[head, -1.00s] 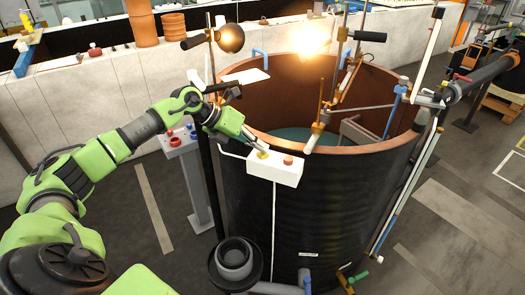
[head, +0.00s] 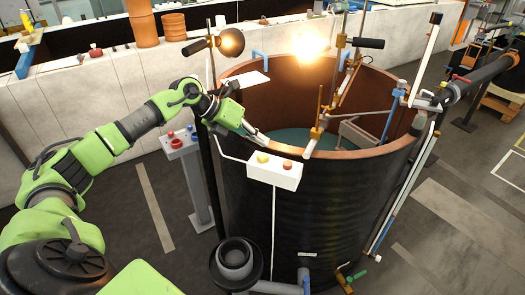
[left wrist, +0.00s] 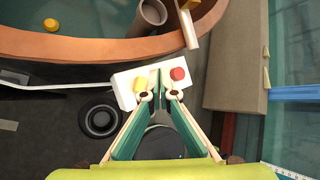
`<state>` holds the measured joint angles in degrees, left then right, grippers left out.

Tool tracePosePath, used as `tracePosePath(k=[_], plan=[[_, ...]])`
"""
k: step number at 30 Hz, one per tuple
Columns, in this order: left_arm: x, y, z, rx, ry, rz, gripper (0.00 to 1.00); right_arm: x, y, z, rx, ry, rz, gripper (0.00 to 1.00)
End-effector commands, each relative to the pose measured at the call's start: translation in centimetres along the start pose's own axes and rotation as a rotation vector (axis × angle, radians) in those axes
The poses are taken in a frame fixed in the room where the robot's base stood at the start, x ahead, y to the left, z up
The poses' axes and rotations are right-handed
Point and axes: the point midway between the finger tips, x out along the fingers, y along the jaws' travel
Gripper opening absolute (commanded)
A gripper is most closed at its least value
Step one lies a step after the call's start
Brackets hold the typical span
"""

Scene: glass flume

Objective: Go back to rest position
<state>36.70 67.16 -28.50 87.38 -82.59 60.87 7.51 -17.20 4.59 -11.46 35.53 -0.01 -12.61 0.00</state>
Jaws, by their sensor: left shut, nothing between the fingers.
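My left gripper (head: 254,135) is shut and empty, at the near rim of the large dark tank (head: 310,215). It hovers above the white control box (head: 274,173) fixed to the tank's near side. The box carries a yellow button (head: 263,157) and a red button (head: 287,165). In the left wrist view the closed fingertips (left wrist: 160,92) show over the box, between the yellow button (left wrist: 140,86) and the red button (left wrist: 178,74). My right gripper is in neither view.
A grey pedestal (head: 190,180) with red and blue knobs stands left of the tank. Lamps (head: 231,43) and rods rise around the rim. A grey round fitting (head: 235,258) sits low in front. The left wrist view shows a yellow disc (left wrist: 51,25) in the tank.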

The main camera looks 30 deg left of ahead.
Motion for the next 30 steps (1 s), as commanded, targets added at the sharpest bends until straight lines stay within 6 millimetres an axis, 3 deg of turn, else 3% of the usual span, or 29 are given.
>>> tracePosePath(k=[6,23,26,30], plan=[[-1.5,-1.1,1.1,0.0,0.001,0.0,0.0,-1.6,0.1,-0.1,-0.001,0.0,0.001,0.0],[-1.2,-1.4,1.0,-0.001,-0.003,-0.01,0.0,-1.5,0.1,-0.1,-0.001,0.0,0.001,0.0],[0.2,-3.4,0.8,-0.01,-0.027,-0.073,0.0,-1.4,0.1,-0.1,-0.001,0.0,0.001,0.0],[3.6,-10.2,0.5,-0.081,-0.128,-0.291,0.0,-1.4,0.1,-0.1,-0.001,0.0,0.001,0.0]])
